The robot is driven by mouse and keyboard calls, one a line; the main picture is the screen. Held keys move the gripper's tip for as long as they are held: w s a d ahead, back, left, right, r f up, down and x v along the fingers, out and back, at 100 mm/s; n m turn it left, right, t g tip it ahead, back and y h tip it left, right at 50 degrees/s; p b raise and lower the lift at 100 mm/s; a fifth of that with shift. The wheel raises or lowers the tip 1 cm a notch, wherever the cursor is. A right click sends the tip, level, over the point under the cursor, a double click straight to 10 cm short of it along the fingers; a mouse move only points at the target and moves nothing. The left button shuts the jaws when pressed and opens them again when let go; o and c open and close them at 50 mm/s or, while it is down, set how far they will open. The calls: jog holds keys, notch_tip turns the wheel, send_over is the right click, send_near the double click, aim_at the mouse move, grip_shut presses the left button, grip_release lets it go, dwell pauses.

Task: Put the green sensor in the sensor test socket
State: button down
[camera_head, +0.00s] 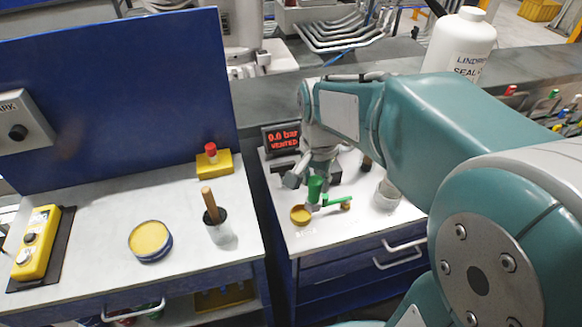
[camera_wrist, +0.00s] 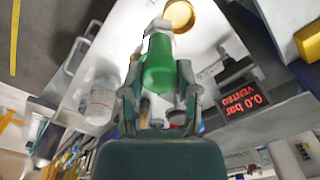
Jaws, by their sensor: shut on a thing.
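The green sensor (camera_wrist: 160,68) is a green cylinder between the two fingers of my gripper (camera_wrist: 159,92) in the wrist view. My gripper is shut on it. In the head view the green sensor (camera_head: 315,187) is upright below my gripper (camera_head: 314,176), above the right-hand bench. Just beyond its lower end is a round gold-topped piece (camera_head: 300,214), also in the wrist view (camera_wrist: 180,14). A green lever (camera_head: 336,203) with a brass end lies beside it. I cannot tell which part is the sensor test socket, or whether the sensor touches anything.
A display reading 0.0 bar VENTED (camera_head: 282,138) stands behind my gripper. A whitish jar (camera_head: 387,194) stands to the right. The left bench holds a yellow-topped tin (camera_head: 150,240), a cup with a brush (camera_head: 219,229) and a yellow control box (camera_head: 36,243).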

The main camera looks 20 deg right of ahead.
jog(key=shift+w+a+f, duration=0.3)
jog(key=shift+w+f, duration=0.15)
jog(key=shift+f, duration=0.7)
jog(key=shift+w+a+f, duration=0.35)
jog(key=shift+w+f, duration=0.1)
jog(key=shift+f, duration=0.7)
jog(key=shift+w+a+f, duration=0.3)
jog(key=shift+w+f, duration=0.15)
jog(key=shift+f, duration=0.7)
jog(key=shift+f, duration=0.1)
jog(key=shift+c, duration=1.7)
grip_release()
jog(key=shift+f, duration=0.1)
